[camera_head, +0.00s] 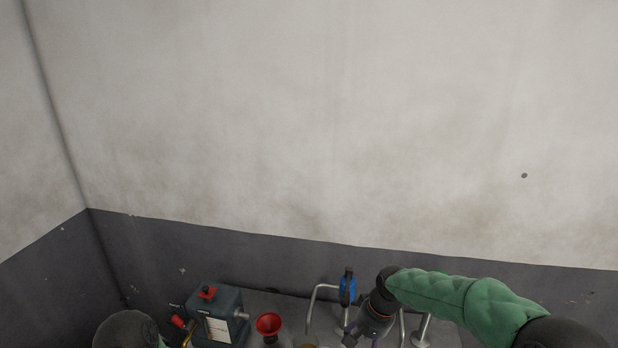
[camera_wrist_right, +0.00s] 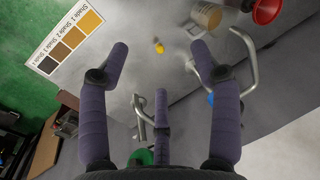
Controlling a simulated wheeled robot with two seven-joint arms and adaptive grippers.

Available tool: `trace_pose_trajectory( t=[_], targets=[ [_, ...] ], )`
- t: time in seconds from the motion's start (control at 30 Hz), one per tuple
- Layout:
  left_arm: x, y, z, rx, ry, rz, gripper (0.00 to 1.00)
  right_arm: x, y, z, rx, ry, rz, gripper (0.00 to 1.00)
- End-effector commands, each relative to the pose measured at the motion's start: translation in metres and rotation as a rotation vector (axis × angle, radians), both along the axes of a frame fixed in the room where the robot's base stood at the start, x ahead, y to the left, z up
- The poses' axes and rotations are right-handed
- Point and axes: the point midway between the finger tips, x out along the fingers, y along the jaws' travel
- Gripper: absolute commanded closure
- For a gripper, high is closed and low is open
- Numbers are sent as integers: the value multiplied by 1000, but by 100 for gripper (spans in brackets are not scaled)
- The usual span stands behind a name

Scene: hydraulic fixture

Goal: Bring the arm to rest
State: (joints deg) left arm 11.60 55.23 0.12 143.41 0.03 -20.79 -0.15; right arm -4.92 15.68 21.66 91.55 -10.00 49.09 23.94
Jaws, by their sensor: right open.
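My right arm in its green sleeve comes in from the right in the head view. My right gripper (camera_head: 372,326) points down over the fixture, partly cut off by the bottom edge. In the right wrist view, my right gripper (camera_wrist_right: 160,65) has its dark fingers spread wide with nothing between them. The grey fixture surface lies beyond the fingertips. A dark rounded part of my left arm shows at the bottom left of the head view; my left gripper is not in view.
Near my right gripper stand bent metal pipes (camera_head: 312,303), a blue-handled valve (camera_head: 348,290), a red funnel (camera_head: 269,325) and a grey box (camera_head: 222,303). The wrist view shows a shade chart (camera_wrist_right: 63,43), a beige cup (camera_wrist_right: 207,14) and a small yellow piece (camera_wrist_right: 159,48). A wall closes the back.

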Motion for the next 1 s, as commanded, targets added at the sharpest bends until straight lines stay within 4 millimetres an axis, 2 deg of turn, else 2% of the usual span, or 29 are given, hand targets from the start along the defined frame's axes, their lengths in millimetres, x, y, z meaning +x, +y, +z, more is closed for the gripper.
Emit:
trace_pose_trajectory(
  t=[0.03,0.17,0.27,0.3,0.4,0.5,0.6,0.7,0.9,1.0],
  targets=[
    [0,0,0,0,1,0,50,-5,1,-19,7,12,3,36],
    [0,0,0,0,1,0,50,-18,3,-68,31,24,12,36],
    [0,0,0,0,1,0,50,-39,5,-119,58,39,13,36],
    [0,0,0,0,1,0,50,-52,6,-142,70,47,14,36],
    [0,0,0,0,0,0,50,-88,9,-194,99,56,5,36],
    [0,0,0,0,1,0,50,-128,11,-235,119,63,-9,36],
    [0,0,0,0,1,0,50,-163,13,-261,129,66,-23,36],
    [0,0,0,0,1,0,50,-193,14,-278,133,69,-35,36],
    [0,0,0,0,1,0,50,-245,17,-297,133,77,-54,36],
    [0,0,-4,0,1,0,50,-263,18,-304,130,76,-59,36]
  ],
)
